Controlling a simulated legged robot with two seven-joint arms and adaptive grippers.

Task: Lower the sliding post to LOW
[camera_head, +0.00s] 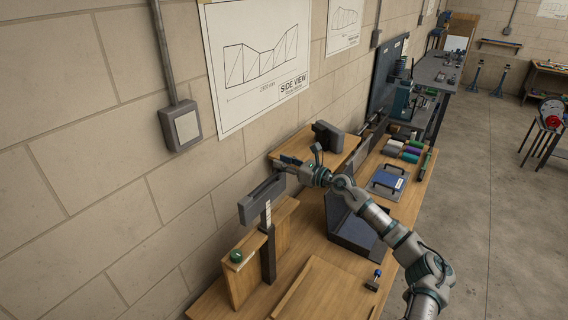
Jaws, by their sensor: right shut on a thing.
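The sliding post (268,258) stands upright at the left end of the wooden bench, with a grey crossbar head (258,203) on top and a pale strip with marks below the head. A wooden upright stand is beside it, with a green knob (236,256) on its near part. My right gripper (283,166) is at the far end of the crossbar head, its arm reaching in from the lower right. It is shut on the post's head, though the fingertips are small and partly hidden. The strip's lettering is too small to read. My left gripper is not in view.
A dark open tray (358,235) and a blue case (388,181) lie on the bench to the right. A wooden board (325,292) lies at the near end. The block wall is close on the left.

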